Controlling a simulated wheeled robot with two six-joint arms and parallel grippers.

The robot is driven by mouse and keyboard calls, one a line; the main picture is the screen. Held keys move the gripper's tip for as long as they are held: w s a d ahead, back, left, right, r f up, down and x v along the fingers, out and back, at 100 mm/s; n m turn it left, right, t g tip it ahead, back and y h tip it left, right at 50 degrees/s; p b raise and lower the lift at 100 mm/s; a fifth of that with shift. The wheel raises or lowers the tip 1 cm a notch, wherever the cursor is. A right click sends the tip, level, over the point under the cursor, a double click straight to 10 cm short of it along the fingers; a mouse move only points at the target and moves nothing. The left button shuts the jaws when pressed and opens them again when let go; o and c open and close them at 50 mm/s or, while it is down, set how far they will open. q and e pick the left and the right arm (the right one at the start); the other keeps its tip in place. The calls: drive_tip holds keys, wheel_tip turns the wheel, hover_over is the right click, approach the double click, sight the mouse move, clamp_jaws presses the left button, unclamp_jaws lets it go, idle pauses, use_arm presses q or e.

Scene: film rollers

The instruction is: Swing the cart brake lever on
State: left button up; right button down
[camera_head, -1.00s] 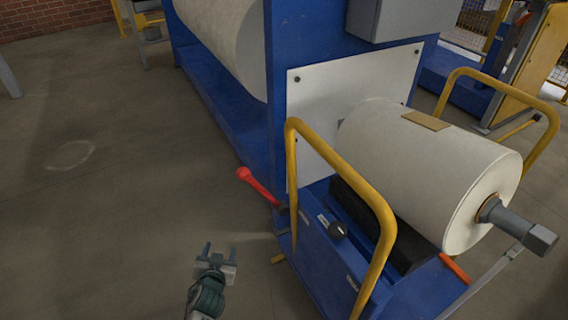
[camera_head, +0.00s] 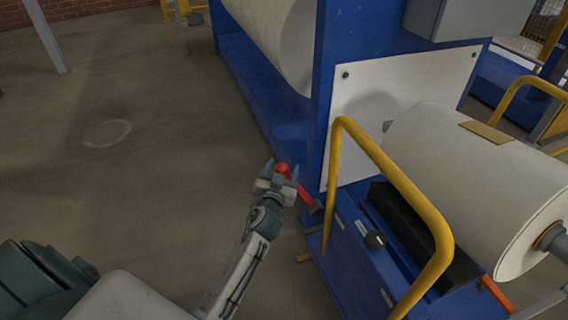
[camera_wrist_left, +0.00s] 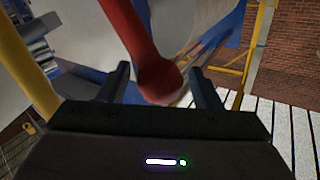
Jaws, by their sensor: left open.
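The red brake lever (camera_head: 306,196) sticks out from the left side of the blue cart (camera_head: 345,262), with its rounded knob at the upper left end. My left gripper (camera_head: 281,172) is open at the knob, and its fingers and palm partly hide it in the head view. In the left wrist view the red lever (camera_wrist_left: 148,50) comes down from the top, and its knob lies between the two open fingers (camera_wrist_left: 160,90). I cannot tell whether a finger touches it. My right gripper is not in view.
A yellow handrail (camera_head: 395,175) rises from the cart close to the right of the lever. A large white roll (camera_head: 470,180) lies on the cart. A blue machine frame (camera_head: 335,60) with a white plate stands behind. The floor (camera_head: 150,180) to the left is clear.

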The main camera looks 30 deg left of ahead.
use_arm(q)
drive_tip(key=shift+x, duration=0.8)
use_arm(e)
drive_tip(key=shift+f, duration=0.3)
use_arm(q)
clamp_jaws()
drive_tip(key=shift+f, duration=0.1)
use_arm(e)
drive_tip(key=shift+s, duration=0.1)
